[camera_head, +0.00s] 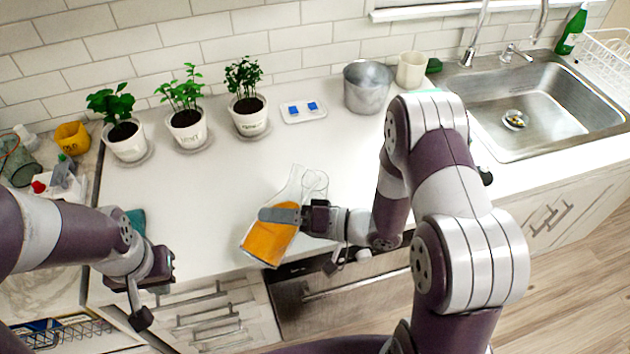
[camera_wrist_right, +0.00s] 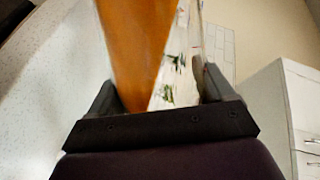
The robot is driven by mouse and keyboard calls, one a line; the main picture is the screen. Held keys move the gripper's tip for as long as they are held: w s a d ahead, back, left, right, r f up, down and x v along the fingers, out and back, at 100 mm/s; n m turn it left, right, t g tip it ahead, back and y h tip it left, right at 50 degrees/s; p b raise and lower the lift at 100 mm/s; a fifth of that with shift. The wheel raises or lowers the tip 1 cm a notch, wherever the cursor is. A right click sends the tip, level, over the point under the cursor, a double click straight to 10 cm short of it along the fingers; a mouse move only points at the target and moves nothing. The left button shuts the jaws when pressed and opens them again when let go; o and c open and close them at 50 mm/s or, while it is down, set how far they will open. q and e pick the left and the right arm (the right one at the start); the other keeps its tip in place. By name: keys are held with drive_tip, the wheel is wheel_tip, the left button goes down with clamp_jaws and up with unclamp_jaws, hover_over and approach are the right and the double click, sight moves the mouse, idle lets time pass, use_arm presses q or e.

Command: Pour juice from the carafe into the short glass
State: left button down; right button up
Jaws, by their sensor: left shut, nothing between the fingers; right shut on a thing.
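The clear carafe (camera_head: 268,243) holds orange juice in its wide lower part. It leans in the head view, with its neck toward the back right, near the counter's front edge. My right gripper (camera_head: 284,215) is shut on the carafe's body; its fingers also show on either side of the carafe in the right wrist view (camera_wrist_right: 156,90). The short glass (camera_head: 315,182) is clear and stands just behind and right of the carafe, partly overlapped by it. I see no juice in the glass. My left gripper (camera_head: 160,277) is shut and empty at the counter's front left.
Three potted plants (camera_head: 128,142) line the back wall. A small white tray with blue pieces (camera_head: 303,111), a metal pot (camera_head: 368,88) and a cream cup (camera_head: 411,69) stand behind. The sink (camera_head: 540,110) is at right. The counter's middle left is clear.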

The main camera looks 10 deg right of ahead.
drive_tip(key=shift+r+m, duration=0.45)
drive_tip(key=shift+m, duration=0.15)
drive_tip(key=shift+w+d+r+m+y+p, duration=0.2)
drive_tip(key=shift+r+m+y+p, duration=0.3)
drive_tip(key=shift+r+p, duration=0.2)
idle(2.5)
